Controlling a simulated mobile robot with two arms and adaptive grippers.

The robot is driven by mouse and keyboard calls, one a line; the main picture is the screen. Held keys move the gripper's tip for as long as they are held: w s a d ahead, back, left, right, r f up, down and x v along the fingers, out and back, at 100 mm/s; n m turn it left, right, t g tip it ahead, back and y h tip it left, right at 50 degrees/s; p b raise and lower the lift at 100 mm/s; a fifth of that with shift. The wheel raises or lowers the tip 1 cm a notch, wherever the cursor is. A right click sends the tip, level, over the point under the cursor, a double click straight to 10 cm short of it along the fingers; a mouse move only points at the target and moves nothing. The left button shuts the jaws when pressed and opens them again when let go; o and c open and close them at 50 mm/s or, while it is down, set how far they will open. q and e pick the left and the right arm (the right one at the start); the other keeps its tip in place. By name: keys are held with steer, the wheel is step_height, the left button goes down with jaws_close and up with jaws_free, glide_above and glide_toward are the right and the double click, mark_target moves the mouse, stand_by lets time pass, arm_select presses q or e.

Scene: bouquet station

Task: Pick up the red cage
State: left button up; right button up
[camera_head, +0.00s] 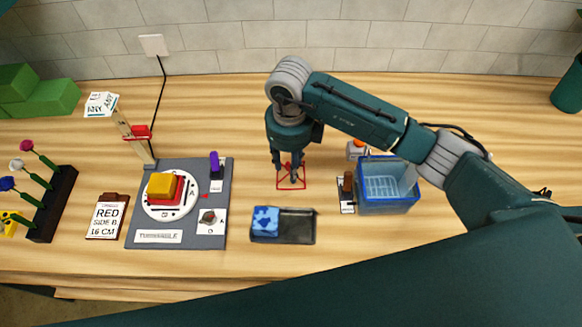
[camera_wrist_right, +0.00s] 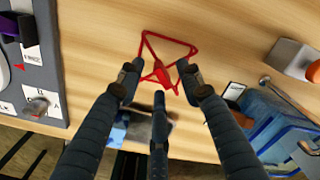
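The red cage (camera_head: 291,182) is a thin wire frame with a squarish base. It stands on the wooden table in the middle of the head view. In the right wrist view the cage (camera_wrist_right: 173,42) lies just beyond the fingertips, with a small red hub at its near part. My right gripper (camera_head: 289,178) points down over the cage. Its fingers (camera_wrist_right: 160,80) are spread apart, with the hub showing between the two outer tips. I cannot tell whether they touch the wires. My left gripper is not in view.
A blue bin (camera_head: 388,206) stands to the right of the cage. A black tray with a blue block (camera_head: 265,222) lies in front. A grey turntable board (camera_head: 180,240) bears a yellow and red block at left. Table behind the cage is mostly clear.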

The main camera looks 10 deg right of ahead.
jaws_close()
stand_by(0.3)
